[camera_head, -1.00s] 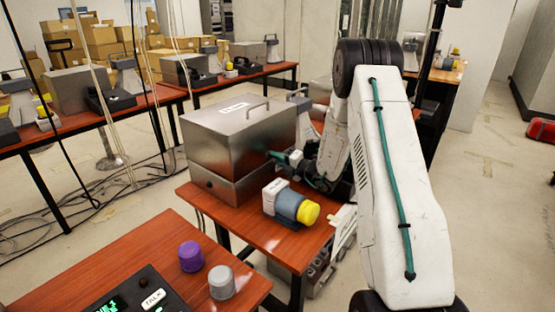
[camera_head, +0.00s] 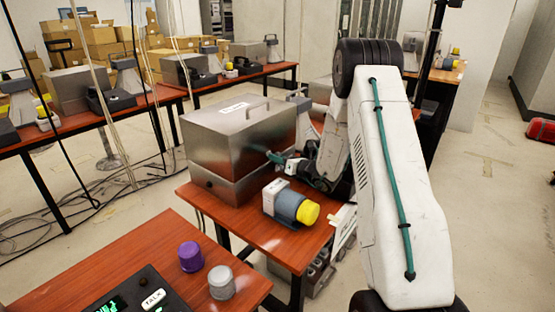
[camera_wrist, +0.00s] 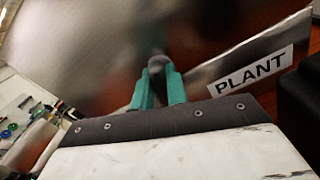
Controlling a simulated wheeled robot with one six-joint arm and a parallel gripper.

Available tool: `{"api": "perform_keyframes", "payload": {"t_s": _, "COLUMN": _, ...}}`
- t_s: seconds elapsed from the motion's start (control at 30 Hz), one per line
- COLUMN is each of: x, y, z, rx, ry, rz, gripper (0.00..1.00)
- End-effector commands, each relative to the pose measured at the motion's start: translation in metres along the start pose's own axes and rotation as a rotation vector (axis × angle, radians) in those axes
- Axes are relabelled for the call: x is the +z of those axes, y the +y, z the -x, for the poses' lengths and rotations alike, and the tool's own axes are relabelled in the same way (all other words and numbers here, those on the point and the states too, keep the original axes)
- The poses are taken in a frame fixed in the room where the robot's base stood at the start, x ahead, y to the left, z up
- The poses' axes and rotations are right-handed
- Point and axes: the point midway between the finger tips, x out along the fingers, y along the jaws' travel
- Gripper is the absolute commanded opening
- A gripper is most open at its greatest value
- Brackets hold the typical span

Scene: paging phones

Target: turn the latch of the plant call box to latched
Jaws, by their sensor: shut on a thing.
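The plant call box is a brushed metal box (camera_head: 228,140) with a handle on its lid, standing on the middle red-brown table. In the wrist view its PLANT label (camera_wrist: 250,72) shows tilted at the right. In the wrist view the teal fingers of my gripper (camera_wrist: 158,88) are shut around a small dark latch (camera_wrist: 157,66) on the metal face. Most of the latch is hidden between the fingers, so its exact angle cannot be told.
A grey device with a yellow cap (camera_head: 290,206) lies close below my gripper on the same table. A purple knob (camera_head: 191,256) and a grey knob (camera_head: 221,282) stand on the front table. More metal boxes and phones stand on the back tables (camera_head: 150,97).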

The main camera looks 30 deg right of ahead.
Motion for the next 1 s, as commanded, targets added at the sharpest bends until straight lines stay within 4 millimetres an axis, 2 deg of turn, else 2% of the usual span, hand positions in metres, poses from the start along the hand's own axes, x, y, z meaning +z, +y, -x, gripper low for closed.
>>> {"api": "perform_keyframes", "payload": {"t_s": 0.2, "x": -0.0009, "y": -0.0011, "z": 0.0013, "rx": -0.003, "ry": 0.001, "rz": 0.171, "gripper": 0.0}}
{"api": "perform_keyframes", "payload": {"t_s": 0.5, "x": -0.001, "y": -0.0012, "z": 0.0014, "rx": -0.003, "ry": 0.002, "rz": 0.329, "gripper": 0.0}}
{"api": "perform_keyframes", "payload": {"t_s": 1.0, "x": -0.0012, "y": -0.0012, "z": 0.0015, "rx": -0.003, "ry": 0.002, "rz": 0.39, "gripper": 0.0}}
